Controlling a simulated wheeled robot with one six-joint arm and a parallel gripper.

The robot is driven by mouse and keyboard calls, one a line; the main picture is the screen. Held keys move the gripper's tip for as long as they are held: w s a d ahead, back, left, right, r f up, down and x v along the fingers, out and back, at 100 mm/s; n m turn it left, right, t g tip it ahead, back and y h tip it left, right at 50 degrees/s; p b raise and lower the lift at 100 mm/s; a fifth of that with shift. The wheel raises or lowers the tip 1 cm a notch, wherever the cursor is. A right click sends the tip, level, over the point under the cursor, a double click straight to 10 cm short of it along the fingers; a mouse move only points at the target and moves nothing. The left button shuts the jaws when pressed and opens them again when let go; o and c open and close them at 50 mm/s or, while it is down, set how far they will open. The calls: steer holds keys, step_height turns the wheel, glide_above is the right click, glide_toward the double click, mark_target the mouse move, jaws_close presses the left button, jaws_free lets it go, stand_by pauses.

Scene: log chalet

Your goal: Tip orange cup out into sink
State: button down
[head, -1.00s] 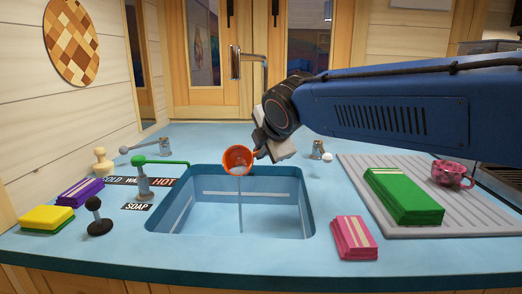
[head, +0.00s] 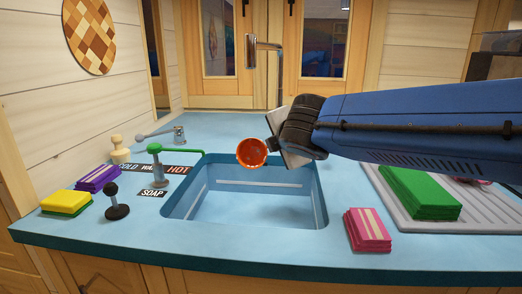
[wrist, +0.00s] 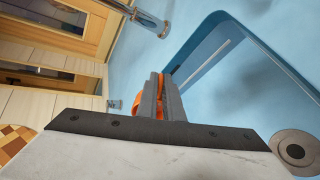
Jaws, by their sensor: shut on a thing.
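The orange cup (head: 251,153) is held tilted on its side above the far part of the sink, its open mouth facing the head camera. No liquid shows falling from it now. My gripper (head: 274,149) is shut on the cup from the right. In the wrist view the jaws (wrist: 160,98) close on the cup, and only a bit of orange (wrist: 161,90) shows behind them. The blue sink (head: 254,207) is set in the counter below. Its basin looks empty of objects.
The tap (head: 264,45) rises behind the sink. A pink cloth stack (head: 367,230) lies right, near a grey drainboard (head: 477,214) with green cloths (head: 419,193).

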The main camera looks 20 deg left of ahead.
step_height(320, 180, up, 6)
steer(key=m+g+h, duration=0.1)
steer(key=g, duration=0.3)
steer(key=g+h, duration=0.1)
steer(key=g, duration=0.3)
steer(key=m+g+h, duration=0.1)
steer(key=g, duration=0.4)
steer(key=shift+m, duration=0.3)
stand_by(0.6)
